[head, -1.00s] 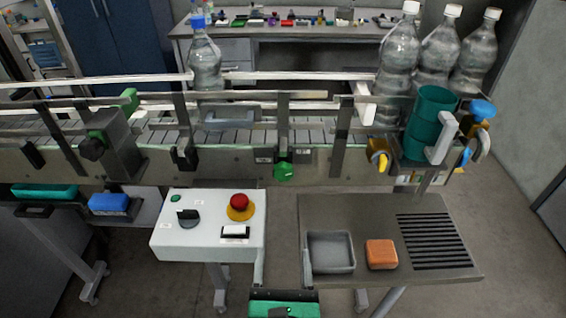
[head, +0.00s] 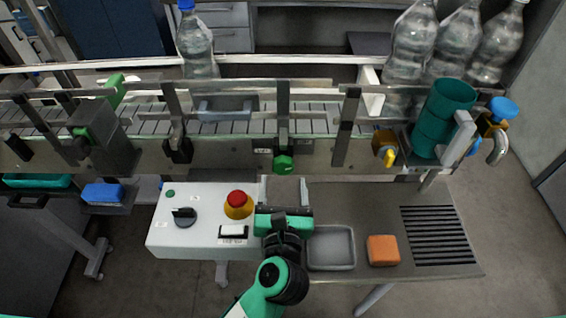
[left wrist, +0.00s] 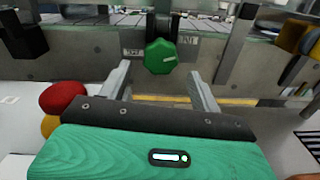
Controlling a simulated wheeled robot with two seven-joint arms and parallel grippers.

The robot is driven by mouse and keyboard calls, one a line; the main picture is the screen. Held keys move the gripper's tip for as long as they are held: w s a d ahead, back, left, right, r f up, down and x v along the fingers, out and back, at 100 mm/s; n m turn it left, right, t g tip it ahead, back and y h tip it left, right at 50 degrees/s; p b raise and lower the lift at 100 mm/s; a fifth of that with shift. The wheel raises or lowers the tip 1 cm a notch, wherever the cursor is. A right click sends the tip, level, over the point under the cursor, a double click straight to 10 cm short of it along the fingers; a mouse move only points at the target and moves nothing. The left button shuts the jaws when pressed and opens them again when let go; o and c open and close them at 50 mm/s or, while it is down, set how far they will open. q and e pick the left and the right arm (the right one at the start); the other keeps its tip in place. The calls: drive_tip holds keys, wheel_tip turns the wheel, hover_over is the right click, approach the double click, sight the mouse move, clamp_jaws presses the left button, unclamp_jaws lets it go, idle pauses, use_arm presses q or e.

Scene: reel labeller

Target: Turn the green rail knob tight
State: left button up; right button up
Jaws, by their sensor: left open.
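The green rail knob (head: 283,163) sits on the front side of the conveyor, below a metal rail post. In the left wrist view the knob (left wrist: 160,57) shows as a green, many-sided knob with a pale mark, between two small labels. My left gripper (head: 285,182) is just below and in front of the knob in the head view. In the left wrist view its two fingers (left wrist: 160,80) are apart, one on each side below the knob, with nothing between them. The fingers do not appear to touch the knob. My right gripper is not in view.
A white control box with a red button (head: 238,199) and black switch (head: 184,213) stands left of my left gripper. A grey tray (head: 331,266) and orange sponge (head: 383,250) lie on the metal table to the right.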

sight(283, 171)
use_arm(q)
drive_tip(key=w+p, duration=0.1)
drive_tip(key=w, duration=0.2)
drive_tip(key=shift+w+r, duration=0.15)
drive_tip(key=shift+w, duration=0.8)
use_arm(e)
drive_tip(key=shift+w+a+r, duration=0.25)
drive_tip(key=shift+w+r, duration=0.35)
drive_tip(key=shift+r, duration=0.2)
use_arm(q)
drive_tip(key=shift+c, duration=1)
drive_tip(key=c, duration=0.8)
drive_tip(key=shift+o, duration=0.2)
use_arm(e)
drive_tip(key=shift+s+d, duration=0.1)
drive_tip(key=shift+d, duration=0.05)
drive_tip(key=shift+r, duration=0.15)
